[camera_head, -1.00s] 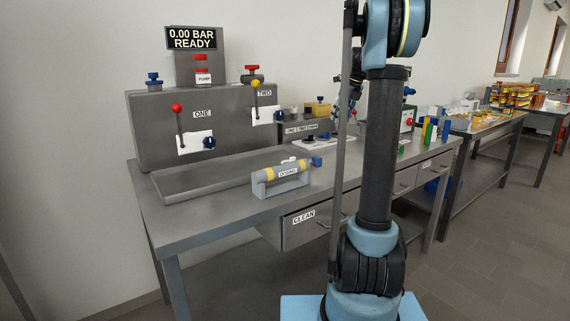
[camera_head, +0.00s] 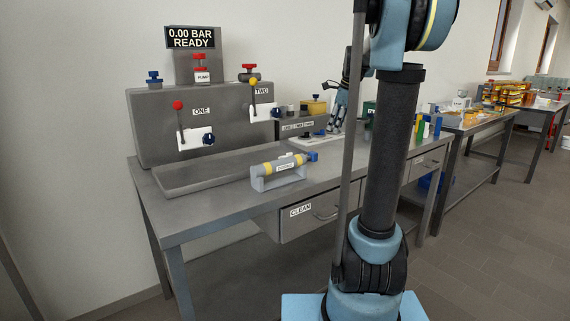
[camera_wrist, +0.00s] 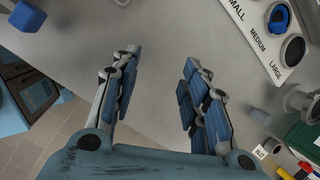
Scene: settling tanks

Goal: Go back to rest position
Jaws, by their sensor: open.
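My gripper (camera_wrist: 155,100) is open and empty in the wrist view, its two blue-padded fingers apart above the grey bench top (camera_wrist: 150,40). In the head view my gripper (camera_head: 336,112) shows left of my arm column, over the bench near a white board with round sockets. My arm's upper part stands raised and its elbow is cut off by the top edge. In the wrist view the board (camera_wrist: 262,32) is at upper right, marked SMALL, MEDIUM and LARGE, with a blue ring in one socket.
A grey panel (camera_head: 150,125) with red and yellow levers stands at the back left. A yellow-banded cylinder (camera_head: 279,167) rests in a cradle on the bench. A blue block (camera_wrist: 27,15) lies at upper left in the wrist view. More tables with goods (camera_head: 500,95) stand right.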

